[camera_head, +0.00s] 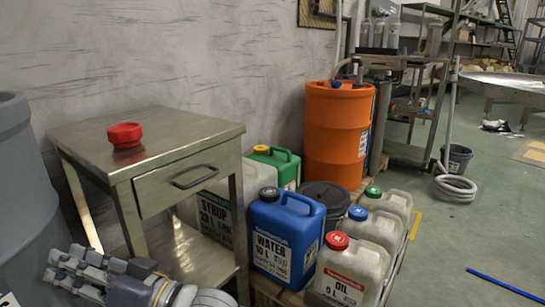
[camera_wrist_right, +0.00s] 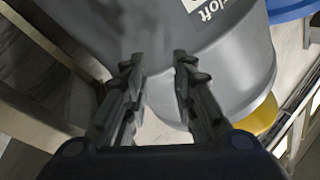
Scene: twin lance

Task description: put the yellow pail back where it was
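A yellow rounded thing (camera_wrist_right: 258,116), possibly the yellow pail, shows at the right of the right wrist view, partly hidden by a large grey barrel (camera_wrist_right: 235,75). No yellow pail shows in the head view. My right gripper (camera_head: 62,263) is at the lower left of the head view, its fingers pointing left towards the grey barrel (camera_head: 22,200). In the right wrist view my right gripper (camera_wrist_right: 160,62) is open, its two fingers apart with nothing between them. My left gripper is not in view.
A metal side table (camera_head: 185,130) with a red cap (camera_head: 125,135) stands just behind my right gripper. Blue (camera_head: 285,240), white and green jugs and an orange drum (camera_head: 336,130) stand right of it. The floor (camera_head: 465,235) at right is mostly clear.

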